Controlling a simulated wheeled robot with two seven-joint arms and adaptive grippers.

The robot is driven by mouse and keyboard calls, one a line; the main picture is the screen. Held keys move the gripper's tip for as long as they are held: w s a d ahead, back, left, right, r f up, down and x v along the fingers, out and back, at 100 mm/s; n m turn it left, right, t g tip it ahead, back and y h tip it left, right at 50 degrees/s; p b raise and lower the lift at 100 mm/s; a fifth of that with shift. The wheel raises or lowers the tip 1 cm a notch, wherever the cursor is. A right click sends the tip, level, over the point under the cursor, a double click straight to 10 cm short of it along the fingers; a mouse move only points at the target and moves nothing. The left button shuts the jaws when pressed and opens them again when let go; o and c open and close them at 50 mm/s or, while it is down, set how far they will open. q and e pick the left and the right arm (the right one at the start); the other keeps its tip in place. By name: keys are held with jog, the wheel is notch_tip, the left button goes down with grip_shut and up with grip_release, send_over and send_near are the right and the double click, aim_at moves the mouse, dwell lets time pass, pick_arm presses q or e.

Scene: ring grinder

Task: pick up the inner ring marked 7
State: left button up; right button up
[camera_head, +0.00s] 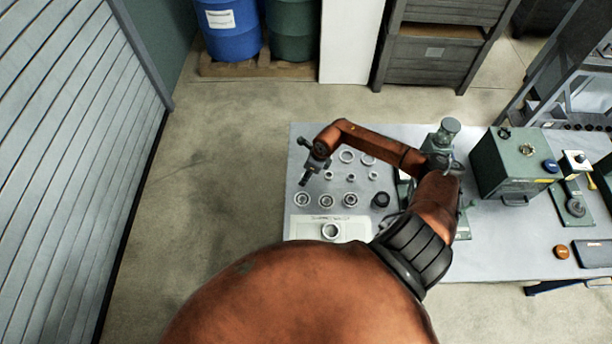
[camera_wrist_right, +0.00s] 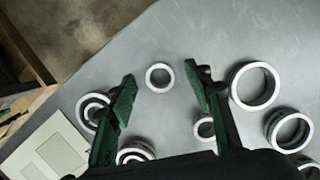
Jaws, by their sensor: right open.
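Several small plain inner rings lie in a row on the grey table; no number is readable, so I cannot tell which is marked 7. One small ring (camera_wrist_right: 148,77) lies on the table between and below my right fingertips in the wrist view. Another small ring (camera_wrist_right: 198,128) is beside the right finger; in the head view it is probably the ring (camera_head: 328,176). My right gripper (camera_head: 305,178) is over the table's left end; in the wrist view it (camera_wrist_right: 160,74) is open, pointing down, empty. My left gripper is not in view.
Large rings (camera_wrist_right: 235,88) lie to the right in the wrist view. Nested ring sets (camera_head: 302,205) stand in the front row. A pale labelled tray (camera_head: 302,230) holds one ring at the front. A green box machine (camera_head: 515,175) stands to the right. The table's left edge is close.

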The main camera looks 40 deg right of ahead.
jog(key=shift+w+f, duration=0.1)
jog(key=shift+f, duration=0.1)
jog(key=c, duration=1.2)
